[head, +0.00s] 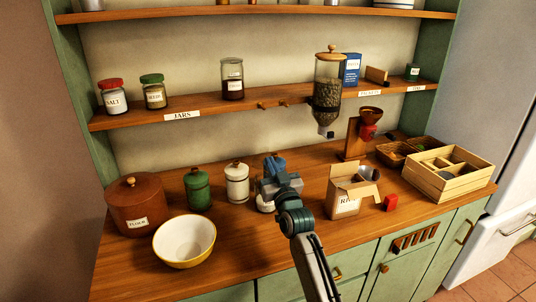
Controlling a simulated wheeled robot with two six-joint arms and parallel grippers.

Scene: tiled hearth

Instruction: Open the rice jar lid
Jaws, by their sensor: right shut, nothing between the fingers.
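A green lidded canister (198,189) and a white lidded canister (237,184) stand upright on the wooden counter, lids on. A blue shape (275,163), perhaps a third canister, shows just behind my right gripper, which hides most of it. A small white patch (265,206) shows below the gripper; I cannot tell what it belongs to. No canister label that I can read says rice. My right gripper (271,181) is shut and empty, to the right of the white canister; I cannot tell whether it touches the blue shape. My left gripper is out of view.
A brown flour pot (136,207) and a yellow-rimmed bowl (184,242) stand at left. An open carton (344,206), a small red block (390,203) and a wooden crate (466,184) stand at right. A shelf (218,109) with jars and a dispenser (327,95) hangs above.

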